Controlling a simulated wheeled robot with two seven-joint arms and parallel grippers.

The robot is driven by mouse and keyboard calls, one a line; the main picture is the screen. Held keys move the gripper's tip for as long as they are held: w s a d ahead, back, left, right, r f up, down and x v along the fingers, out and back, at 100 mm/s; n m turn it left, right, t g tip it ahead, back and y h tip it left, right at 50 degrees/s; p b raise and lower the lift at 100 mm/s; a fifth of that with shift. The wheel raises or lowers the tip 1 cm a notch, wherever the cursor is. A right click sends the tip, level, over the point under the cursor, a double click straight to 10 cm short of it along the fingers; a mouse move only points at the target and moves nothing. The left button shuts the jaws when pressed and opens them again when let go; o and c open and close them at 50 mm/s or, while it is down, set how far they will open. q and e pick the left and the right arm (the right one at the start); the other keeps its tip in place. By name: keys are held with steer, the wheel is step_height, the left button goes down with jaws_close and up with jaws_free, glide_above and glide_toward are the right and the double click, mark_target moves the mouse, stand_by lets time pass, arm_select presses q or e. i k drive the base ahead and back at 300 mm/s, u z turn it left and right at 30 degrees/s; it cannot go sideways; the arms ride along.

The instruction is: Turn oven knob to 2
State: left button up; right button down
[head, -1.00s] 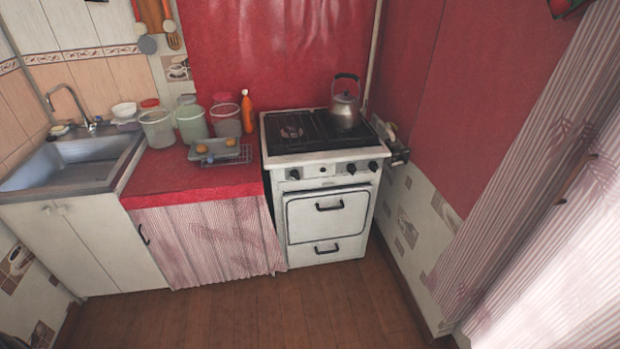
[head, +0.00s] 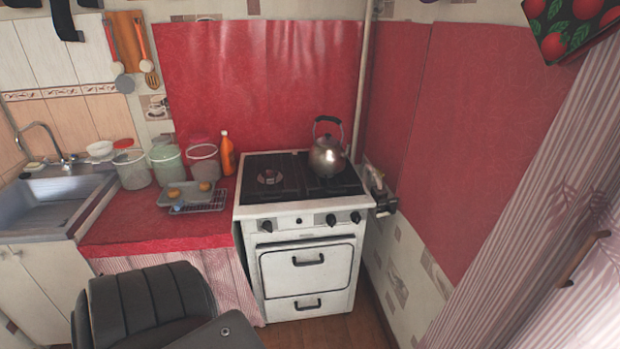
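The white oven (head: 308,285) stands under a black stovetop at the centre of the head view. Its front panel carries dark knobs: one on the left (head: 266,226) and two close together on the right (head: 331,219). Number marks on the panel are too small to read, so I cannot tell any knob's setting. The oven door and lower drawer are closed. Neither of my grippers is in view.
A metal kettle (head: 328,156) stands on the stove's right side. The red counter (head: 120,226) to the left holds jars (head: 202,163), an orange bottle (head: 227,154) and a tray (head: 183,193). A sink (head: 48,208) is farther left. A wall and curtain bound the right.

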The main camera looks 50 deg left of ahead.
mark_target(266, 225)
steer(key=u, duration=0.05)
steer(key=i, duration=0.75)
steer(key=u, duration=0.95)
steer(key=i, duration=0.4)
steer(key=u, duration=0.4)
